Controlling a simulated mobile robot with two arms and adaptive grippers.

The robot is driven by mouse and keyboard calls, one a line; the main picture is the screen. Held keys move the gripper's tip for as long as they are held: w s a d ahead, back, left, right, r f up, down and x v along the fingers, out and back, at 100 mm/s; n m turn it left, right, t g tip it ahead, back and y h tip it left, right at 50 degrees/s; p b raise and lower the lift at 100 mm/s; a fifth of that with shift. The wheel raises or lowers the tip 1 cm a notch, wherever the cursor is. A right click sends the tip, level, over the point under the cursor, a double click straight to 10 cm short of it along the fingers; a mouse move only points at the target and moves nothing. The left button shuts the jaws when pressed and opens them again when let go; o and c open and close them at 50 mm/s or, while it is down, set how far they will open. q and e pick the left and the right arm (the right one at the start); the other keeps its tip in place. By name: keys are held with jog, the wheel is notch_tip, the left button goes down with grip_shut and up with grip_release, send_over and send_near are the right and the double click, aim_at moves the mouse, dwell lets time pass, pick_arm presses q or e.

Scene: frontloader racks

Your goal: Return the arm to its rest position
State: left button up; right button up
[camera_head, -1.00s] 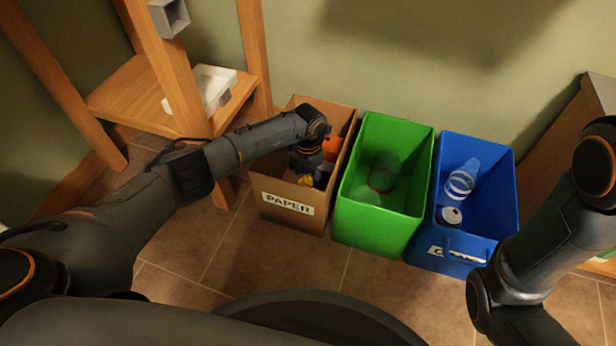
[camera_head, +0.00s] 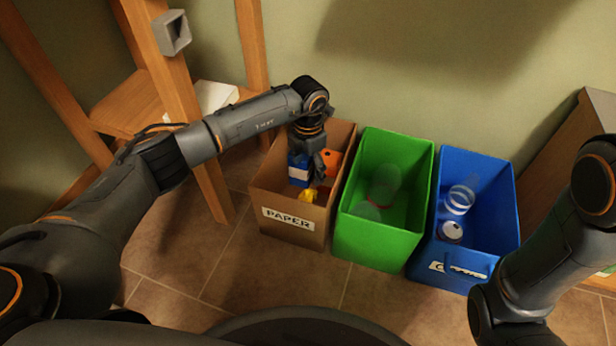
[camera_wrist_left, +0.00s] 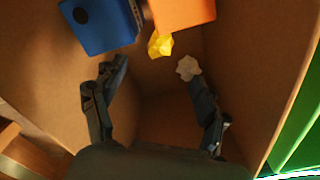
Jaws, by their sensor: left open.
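My left gripper (camera_head: 314,168) points down over the cardboard box labelled PAPER (camera_head: 262,205), at its upper opening. In the left wrist view the gripper (camera_wrist_left: 153,78) has its two fingers spread, with nothing between them. Inside the box lie a blue carton (camera_wrist_left: 98,24), an orange carton (camera_wrist_left: 182,12), a yellow crumpled piece (camera_wrist_left: 160,44) and a white crumpled piece (camera_wrist_left: 188,67). The white piece is close to the right fingertip; I cannot tell if they touch. My right arm comes in at the right edge of the head view, and its gripper is out of view.
A green bin (camera_head: 385,237) with clear containers stands beside the box. A blue bin (camera_head: 505,240) with a bottle and a can stands further right. A wooden rack (camera_head: 180,75) with a white tray (camera_head: 215,95) is close behind my left arm. A wall is behind.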

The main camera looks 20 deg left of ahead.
pick_arm(q)
jog(key=shift+r, duration=0.35)
